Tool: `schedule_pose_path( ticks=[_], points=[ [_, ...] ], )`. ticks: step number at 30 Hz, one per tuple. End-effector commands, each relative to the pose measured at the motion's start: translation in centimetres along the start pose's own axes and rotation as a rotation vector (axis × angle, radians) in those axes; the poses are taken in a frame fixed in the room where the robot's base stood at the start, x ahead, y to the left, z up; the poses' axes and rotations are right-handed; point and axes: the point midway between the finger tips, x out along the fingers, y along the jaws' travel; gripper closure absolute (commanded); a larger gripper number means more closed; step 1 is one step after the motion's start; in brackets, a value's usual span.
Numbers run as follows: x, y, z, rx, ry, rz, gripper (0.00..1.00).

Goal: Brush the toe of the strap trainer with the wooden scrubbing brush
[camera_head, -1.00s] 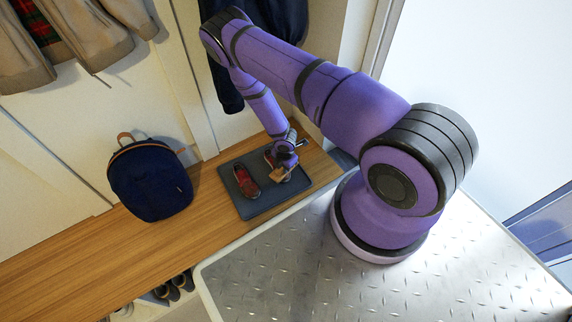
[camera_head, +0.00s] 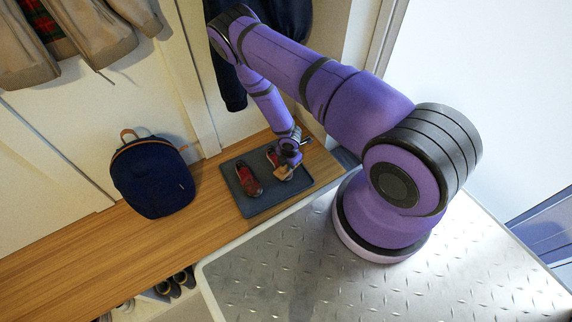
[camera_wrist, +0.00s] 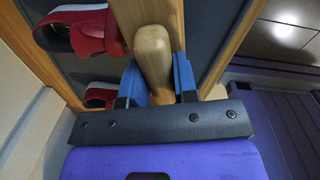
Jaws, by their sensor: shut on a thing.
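My gripper (camera_wrist: 157,82) is shut on the handle of the wooden scrubbing brush (camera_wrist: 153,48), which stands between its blue fingers in the wrist view. In the head view my gripper (camera_head: 288,161) and the brush (camera_head: 283,173) are over the right part of a dark tray. Two red shoes are on the tray. The left shoe (camera_head: 248,180) is clear of the brush; the right shoe (camera_head: 272,157) is partly hidden by my gripper and the brush. In the wrist view a red and white shoe (camera_wrist: 94,36) lies beside the brush. Bristle contact is hidden.
The dark tray (camera_head: 253,207) lies on a wooden bench (camera_head: 95,250). A navy backpack (camera_head: 153,182) stands left of it. Coats (camera_head: 95,35) hang above. More shoes (camera_head: 176,283) are in cubbies below. Bare bench lies between backpack and tray.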

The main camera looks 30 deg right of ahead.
Motion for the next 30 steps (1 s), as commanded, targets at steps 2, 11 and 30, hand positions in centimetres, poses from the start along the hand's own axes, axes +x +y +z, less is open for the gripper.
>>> schedule_pose_path(
  ticks=[2,11,30],
  points=[
    [0.0,-0.1,0.5,0.002,-0.001,0.000,1.00],
    [0.2,-0.6,2.1,0.002,-0.002,-0.001,1.00],
    [0.0,0.1,-0.4,0.000,0.000,0.000,1.00]
  ],
)
